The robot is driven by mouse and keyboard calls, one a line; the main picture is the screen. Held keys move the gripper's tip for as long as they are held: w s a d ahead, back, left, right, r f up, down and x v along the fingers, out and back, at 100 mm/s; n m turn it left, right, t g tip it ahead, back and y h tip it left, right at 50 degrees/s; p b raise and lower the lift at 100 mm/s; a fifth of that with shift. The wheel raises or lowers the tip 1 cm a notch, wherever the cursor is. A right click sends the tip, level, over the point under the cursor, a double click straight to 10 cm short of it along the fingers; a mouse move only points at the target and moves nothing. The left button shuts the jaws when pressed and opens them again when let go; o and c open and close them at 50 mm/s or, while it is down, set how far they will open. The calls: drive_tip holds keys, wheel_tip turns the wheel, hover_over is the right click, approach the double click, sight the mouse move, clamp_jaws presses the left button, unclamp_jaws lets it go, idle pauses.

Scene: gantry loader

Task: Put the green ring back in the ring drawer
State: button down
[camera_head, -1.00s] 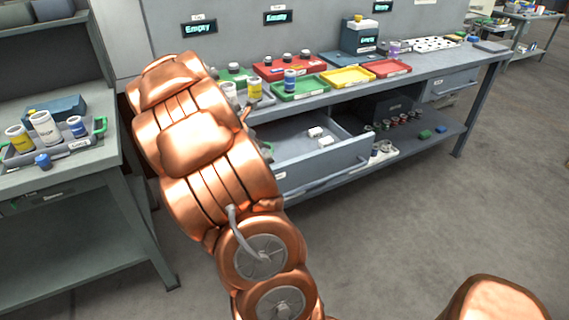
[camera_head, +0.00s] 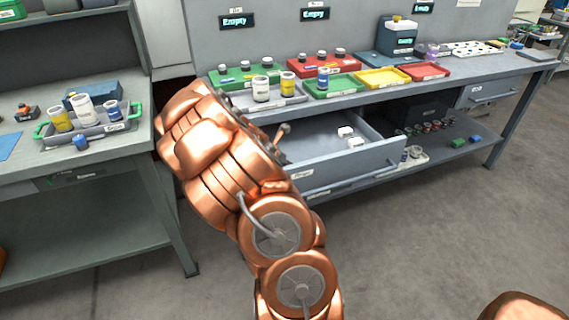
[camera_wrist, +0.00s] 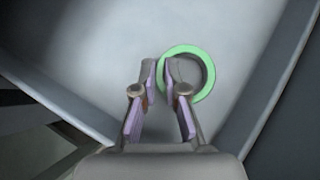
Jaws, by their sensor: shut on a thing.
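The green ring (camera_wrist: 209,68) shows in the wrist view at the fingertips of my gripper (camera_wrist: 160,72). The gripper is shut on the ring's left side, and most of the ring sticks out to the right of the fingers. Below it is the pale grey floor of an open drawer (camera_wrist: 100,35). I cannot tell whether the ring touches that floor. In the head view the grey drawer (camera_head: 350,168) is pulled out under the bench, with small white blocks (camera_head: 345,132) inside. My copper arm hides its left part, the gripper and the ring.
The bench (camera_head: 470,77) above the drawer carries a green tray (camera_head: 335,90), a yellow tray (camera_head: 380,77), a red tray (camera_head: 428,71) and cans. A side table (camera_head: 130,143) with a tray of cans stands at the left. The floor (camera_head: 430,240) in front is clear.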

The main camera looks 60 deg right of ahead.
drive_tip(key=c, duration=1.2)
unclamp_jaws()
drive_tip(key=shift+w+a+r, duration=0.1)
drive_tip(key=shift+a+r, duration=0.1)
drive_tip(key=shift+r, duration=0.15)
drive_tip(key=v, duration=1.1)
drive_tip(key=shift+a+r, duration=0.1)
drive_tip(key=shift+a, duration=0.05)
